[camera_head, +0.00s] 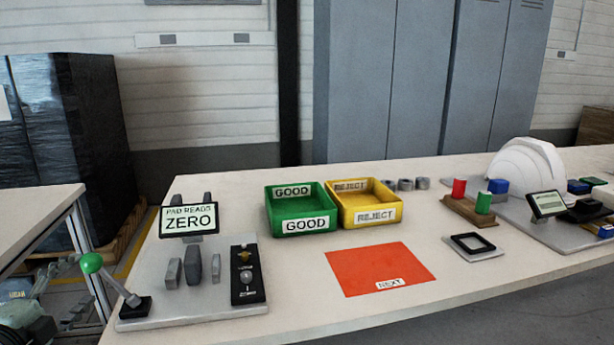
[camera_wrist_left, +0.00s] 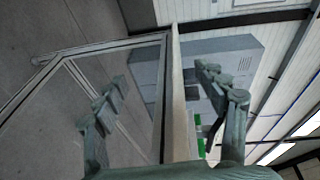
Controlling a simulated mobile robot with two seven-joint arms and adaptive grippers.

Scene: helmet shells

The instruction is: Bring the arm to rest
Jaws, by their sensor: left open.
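My left gripper (camera_head: 52,270) shows at the lower left edge of the head view, beside the near end of the long table and outside its top. It is partly cut off by the frame. In the left wrist view my left gripper (camera_wrist_left: 162,76) has its two fingers spread wide apart, with nothing held between them. My right gripper is in neither view.
The long table (camera_head: 300,327) carries a ZERO display (camera_head: 188,220), a green-knobbed lever (camera_head: 92,263), a green GOOD bin (camera_head: 300,208), a yellow REJECT bin (camera_head: 362,204), a red NEXT mat (camera_head: 378,268) and a white helmet shell (camera_head: 525,165). Another table (camera_head: 30,215) stands left.

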